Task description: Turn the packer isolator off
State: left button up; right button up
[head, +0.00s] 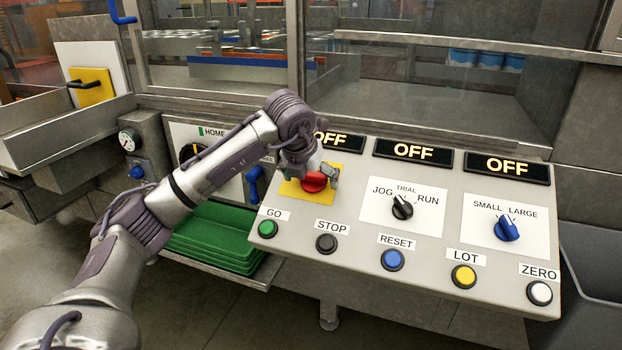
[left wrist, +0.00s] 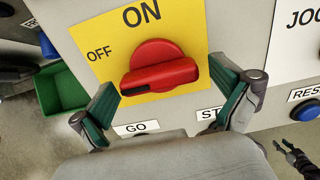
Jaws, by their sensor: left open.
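The packer isolator is a red rotary knob (head: 315,182) on a yellow plate (head: 291,191) at the panel's upper left. In the left wrist view the red knob (left wrist: 160,68) has its bar lying across the yellow plate (left wrist: 88,30). The bar's black mark is at the left end, on the side of the OFF label; ON is printed above. My left gripper (head: 311,172) is open at the knob. In the left wrist view the fingers of my left gripper (left wrist: 165,82) stand either side of the knob, with visible gaps.
Below are the green GO button (head: 268,228) and black STOP button (head: 326,243). A black JOG/RUN selector (head: 402,207) and blue size selector (head: 507,229) are to the right. The displays (head: 414,152) read OFF. Green trays (head: 215,238) stand left. A dark pronged shape (left wrist: 300,158) is unclear.

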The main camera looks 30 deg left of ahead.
pick_arm(q)
jog(key=v, duration=1.2)
